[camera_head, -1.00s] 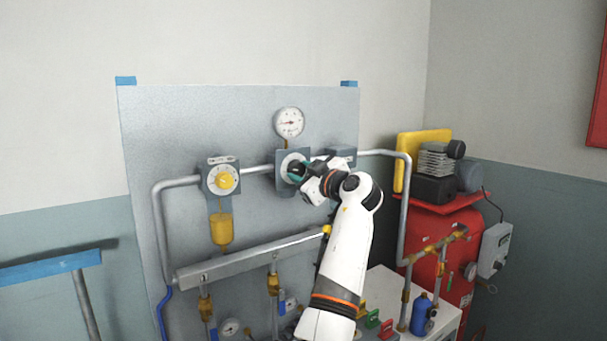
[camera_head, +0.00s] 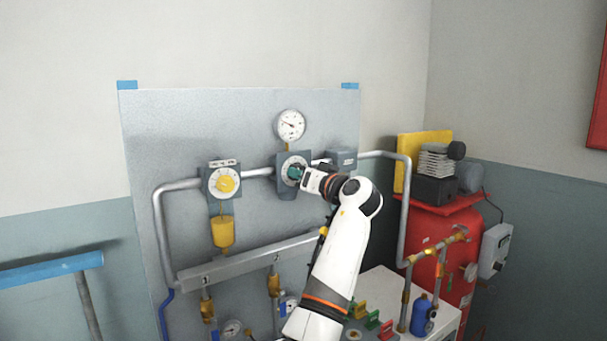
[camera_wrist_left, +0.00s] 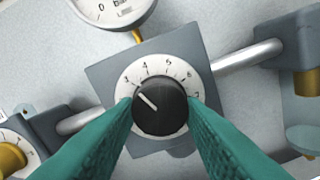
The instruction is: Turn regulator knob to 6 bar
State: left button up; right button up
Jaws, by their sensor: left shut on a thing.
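The black regulator knob (camera_wrist_left: 160,108) sits in a white numbered dial (camera_wrist_left: 128,78) on a grey square regulator (camera_head: 293,160). Its white pointer line points up and left in the left wrist view, near the lower numbers, apparently around 3. The 6 is further clockwise, at the dial's upper right. My left gripper (camera_head: 297,172) is shut on the knob. Its green fingers lie on the knob's left and right sides in the left wrist view and hide part of the dial. The pressure gauge (camera_head: 291,125) above has its needle pointing up-left. My right gripper is not in view.
A second regulator with a yellow knob (camera_head: 226,184) and yellow bowl (camera_head: 222,232) is to the left. A grey box (camera_head: 342,158) sits on the pipe to the right. A manifold bar (camera_head: 240,259) runs below. A red tank (camera_head: 452,262) stands at right.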

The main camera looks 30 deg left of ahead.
pick_arm(q)
jog(key=shift+r+m+p, duration=0.15)
jog(key=shift+m+p, duration=2.8)
jog(key=shift+m, duration=1.55)
jog(key=shift+r+m+p, duration=0.15)
jog(key=shift+m+p, duration=2.8)
jog(key=shift+m, duration=1.55)
jog(key=shift+f, duration=0.1)
jog(key=o, duration=1)
jog(key=shift+d+f, duration=0.1)
jog(key=shift+f, duration=0.05)
jog(key=shift+b+v, duration=2.95)
jog(key=shift+v, duration=3)
